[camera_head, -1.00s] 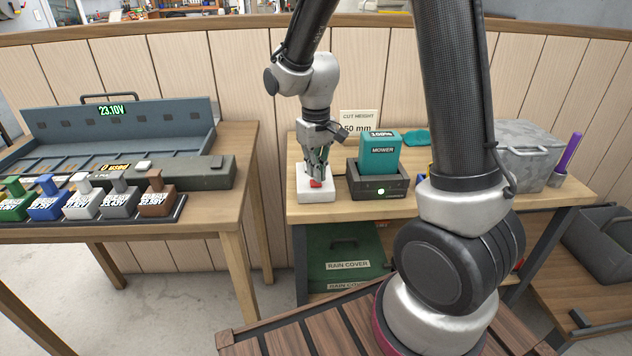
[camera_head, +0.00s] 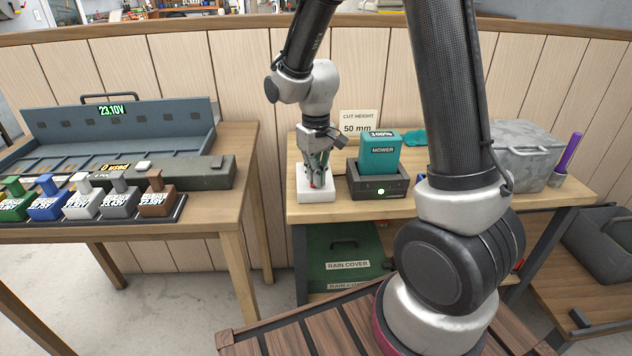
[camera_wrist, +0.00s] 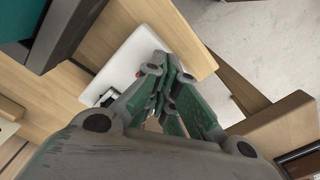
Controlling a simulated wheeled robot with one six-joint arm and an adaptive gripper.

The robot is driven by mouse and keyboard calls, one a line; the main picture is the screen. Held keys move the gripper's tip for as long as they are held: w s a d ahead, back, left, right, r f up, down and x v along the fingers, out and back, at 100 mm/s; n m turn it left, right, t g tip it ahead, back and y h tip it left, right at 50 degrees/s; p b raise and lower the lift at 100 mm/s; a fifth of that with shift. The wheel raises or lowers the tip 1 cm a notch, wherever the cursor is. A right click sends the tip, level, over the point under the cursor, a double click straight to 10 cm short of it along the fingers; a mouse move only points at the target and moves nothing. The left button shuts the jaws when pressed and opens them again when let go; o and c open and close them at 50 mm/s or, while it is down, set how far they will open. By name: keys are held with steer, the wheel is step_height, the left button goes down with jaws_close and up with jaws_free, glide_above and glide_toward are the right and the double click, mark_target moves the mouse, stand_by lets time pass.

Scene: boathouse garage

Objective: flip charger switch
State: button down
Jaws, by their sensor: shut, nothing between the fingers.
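The charger switch is a white block (camera_head: 316,190) at the left end of the right-hand bench. A small red part shows on it at my fingertips, mostly hidden by them. My gripper (camera_head: 318,184) is shut and empty, pointing down onto the block's top; I cannot tell whether it touches. In the wrist view my gripper (camera_wrist: 172,105) lies over the white block (camera_wrist: 133,62).
The left bench holds a blue-grey case (camera_head: 120,123) reading 23.10V and several coloured batteries. A CUT HEIGHT 50 mm card (camera_head: 358,121) stands behind the charger. A grey bin (camera_head: 526,155) and purple item (camera_head: 569,153) are at right. A green rain cover box (camera_head: 345,252) sits below.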

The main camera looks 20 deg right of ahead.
steer(key=shift+f, duration=0.3)
steer(key=shift+r, duration=3.5)
steer(key=s+d+r+t, duration=0.1)
steer(key=s+d+r, duration=0.2)
steer(key=s, duration=0.4)
steer(key=s+d+r+m+t, duration=0.1)
steer(key=s+d+r+t, duration=0.1)
steer(key=s+r, duration=0.4)
steer(key=s+d+r+m+t, duration=0.1)
steer(key=s+d+r, duration=0.3)
steer(key=s, duration=0.3)
steer(key=shift+s+d+r, duration=0.35)
steer(key=shift+d, duration=0.15)
steer(key=shift+a, duration=0.1)
